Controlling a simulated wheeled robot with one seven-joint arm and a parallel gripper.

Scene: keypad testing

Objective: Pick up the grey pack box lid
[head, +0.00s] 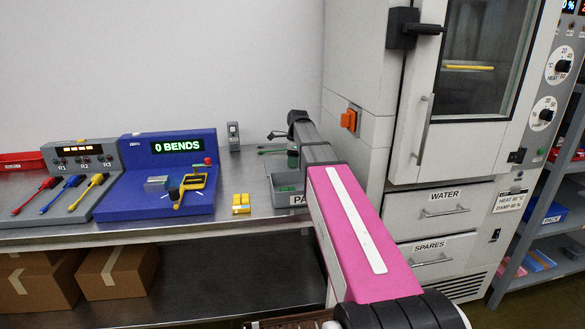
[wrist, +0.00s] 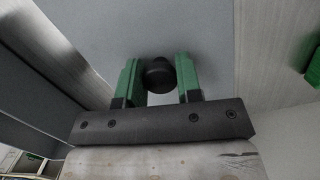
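The grey pack box lid (wrist: 205,50) fills the middle of the wrist view as a flat grey plate with a round black knob (wrist: 157,75). My gripper (wrist: 158,72) has its two green fingers on either side of the knob. Narrow gaps seem to show between fingers and knob, so it looks open around it. In the head view my gripper (head: 293,158) points down at the grey pack box (head: 286,199) on the bench's right end. My pink arm covers part of the box and its label. The lid's knob is hidden there.
The steel bench (head: 240,218) has a blue bend tester (head: 150,200) and a yellow block (head: 241,203) left of the box. A white oven cabinet (head: 357,160) stands close on the right. A green item (head: 272,150) lies behind the box.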

